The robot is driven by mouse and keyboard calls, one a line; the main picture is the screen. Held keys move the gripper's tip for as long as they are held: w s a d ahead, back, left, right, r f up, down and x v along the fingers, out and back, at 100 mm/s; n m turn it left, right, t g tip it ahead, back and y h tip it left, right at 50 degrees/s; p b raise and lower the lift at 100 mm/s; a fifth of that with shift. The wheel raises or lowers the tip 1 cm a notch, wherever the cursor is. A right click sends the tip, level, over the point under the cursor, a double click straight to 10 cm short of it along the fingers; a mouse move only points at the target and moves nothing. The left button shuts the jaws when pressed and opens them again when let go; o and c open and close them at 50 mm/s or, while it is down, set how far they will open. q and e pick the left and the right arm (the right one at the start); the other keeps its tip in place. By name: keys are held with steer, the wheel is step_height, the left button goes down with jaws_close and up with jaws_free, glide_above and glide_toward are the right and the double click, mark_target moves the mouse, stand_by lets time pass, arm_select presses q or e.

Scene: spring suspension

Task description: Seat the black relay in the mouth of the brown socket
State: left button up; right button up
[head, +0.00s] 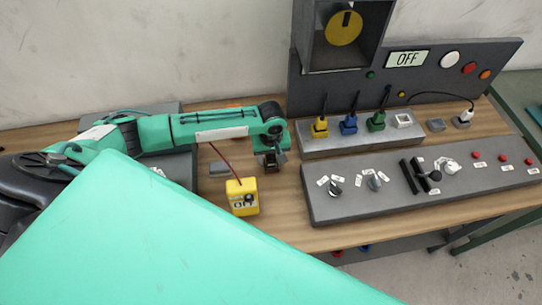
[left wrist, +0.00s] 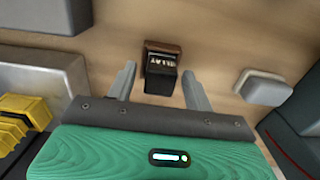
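In the left wrist view the black relay (left wrist: 161,83), with white lettering on its face, stands at the brown socket (left wrist: 162,46). Only the socket's brown edge shows behind the relay, so I cannot tell how deep the relay sits. My left gripper (left wrist: 158,69) is open, its fingers on either side of the relay. A gap shows at the left finger; the right finger is close, and contact is unclear. In the head view my left gripper (head: 270,160) points down at the table, over a small dark shape; socket and relay are hard to separate there. My right gripper is out of view.
A yellow meter box (head: 242,196) stands just in front of the left gripper. A grey block (head: 220,168) lies to its left. The grey control panel (head: 420,205) and the plug strip (head: 355,142) are to the right. A dark cabinet (head: 343,40) stands behind.

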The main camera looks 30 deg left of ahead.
mark_target(271, 157)
arm_select(q)
steer(key=shift+r, duration=0.45)
step_height(271, 157, up, 11)
steer(key=b, duration=0.3)
steer(key=shift+r, duration=0.2)
steer(key=shift+d+f, duration=0.1)
